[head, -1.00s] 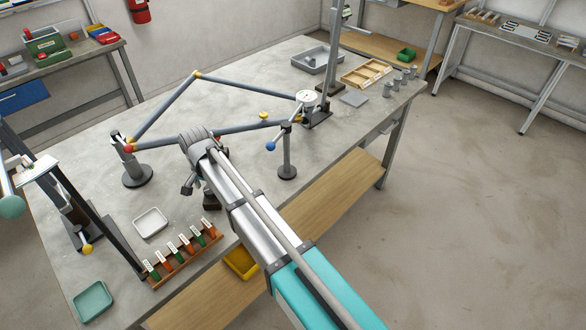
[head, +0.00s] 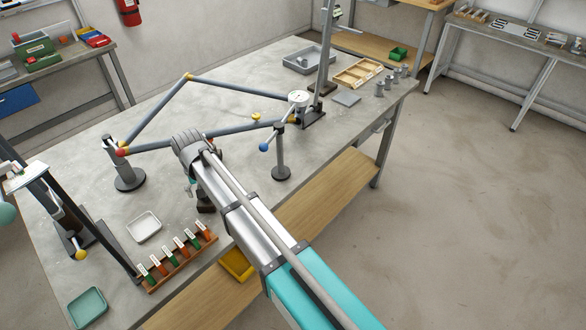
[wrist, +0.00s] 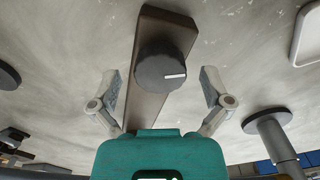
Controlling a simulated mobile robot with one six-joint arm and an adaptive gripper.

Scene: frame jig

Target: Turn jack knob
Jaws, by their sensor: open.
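The jack knob (wrist: 163,66) is a dark grey round knob with a white line on its face pointing right in the wrist view. It sits on a brownish-grey bar (wrist: 152,22). My gripper (wrist: 160,78) is open, with one finger on each side of the knob and a gap on both sides. Nothing is between the fingers except the knob's area in view; I cannot tell the depth between fingertips and knob. In the head view my arm's end hides most of the gripper and the knob. The frame of grey tubes (head: 163,118) has yellow and red joints.
A post with a blue ball handle (head: 281,172) stands right of my arm. A dial gauge (head: 298,99) is at the frame's right corner. A round-based stand (head: 130,180) holds the left corner. A white tray (head: 144,228) and a rack of coloured tags (head: 178,262) lie in front.

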